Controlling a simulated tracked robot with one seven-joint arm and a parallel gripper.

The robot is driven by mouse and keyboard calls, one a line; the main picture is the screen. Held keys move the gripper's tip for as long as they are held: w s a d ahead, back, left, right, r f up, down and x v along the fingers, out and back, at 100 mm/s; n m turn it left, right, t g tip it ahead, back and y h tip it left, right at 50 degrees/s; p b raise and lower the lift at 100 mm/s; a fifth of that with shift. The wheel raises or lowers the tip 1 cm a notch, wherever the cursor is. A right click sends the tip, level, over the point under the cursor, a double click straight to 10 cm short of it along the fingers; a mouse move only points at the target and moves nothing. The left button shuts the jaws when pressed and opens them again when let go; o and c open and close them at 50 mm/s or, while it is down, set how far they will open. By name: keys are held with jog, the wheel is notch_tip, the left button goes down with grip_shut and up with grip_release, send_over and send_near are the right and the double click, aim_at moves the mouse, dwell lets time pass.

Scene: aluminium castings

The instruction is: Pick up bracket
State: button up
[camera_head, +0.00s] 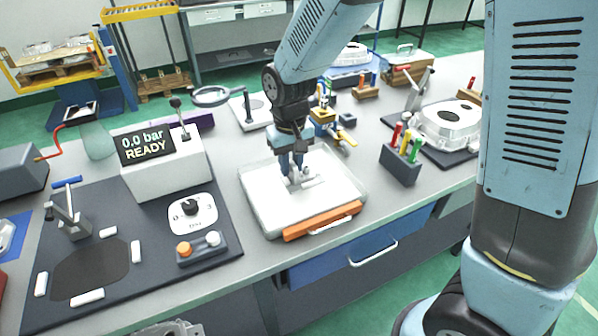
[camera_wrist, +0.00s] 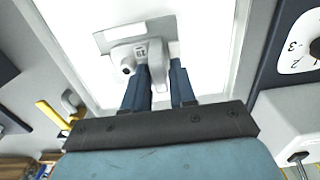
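The bracket (camera_head: 308,181) is a small light-grey metal casting on the white lit top of a flat panel (camera_head: 262,212). In the wrist view the bracket (camera_wrist: 128,52) shows a flat plate, a round boss and a small marking like "19". My gripper (camera_head: 291,170) points down over the panel, at the bracket. In the wrist view the two dark blue fingers of my gripper (camera_wrist: 160,75) stand apart with a gap between them. The near end of the bracket lies at the fingertips, partly hidden by the left finger. I cannot tell whether a finger touches it.
An orange bar (camera_head: 322,221) with a handle runs along the panel's front edge. A dark holder with coloured tools (camera_head: 400,165) stands right of it. A pressure readout box (camera_head: 160,165) and a dark mat (camera_head: 130,235) lie left. A magnifier (camera_head: 212,96) stands behind.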

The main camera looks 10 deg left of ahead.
jog(key=shift+c, duration=0.2)
grip_shut()
dwell(0.3)
